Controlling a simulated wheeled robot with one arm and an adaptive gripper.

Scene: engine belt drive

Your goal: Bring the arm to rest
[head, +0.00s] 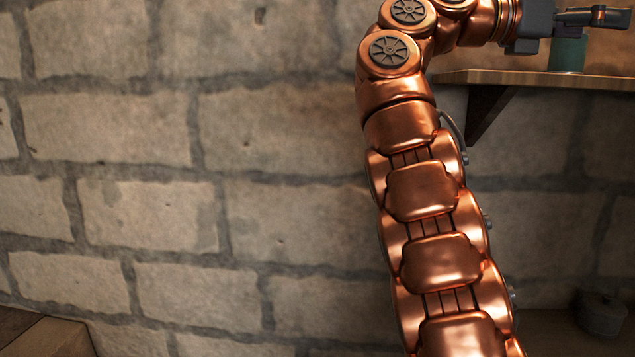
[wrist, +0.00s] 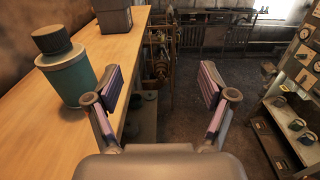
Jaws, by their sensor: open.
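My copper-coloured arm rises through the right half of the head view and bends right at the top. My gripper (head: 597,17) is at the upper right corner of that view, near the wooden shelf (head: 520,77). In the wrist view my gripper (wrist: 162,90) is open, its two fingers wide apart with nothing between them. The left finger is over or beside the shelf's edge; the right finger is over the open room. I cannot tell whether any part touches the shelf.
A teal canister with a dark lid (wrist: 66,72) stands on the shelf, close left of the left finger. A dark grey box (wrist: 113,16) is farther along. A stone wall (head: 200,180) is behind my arm. A bench with containers (wrist: 290,125) is at right; open floor (wrist: 190,105) lies between.

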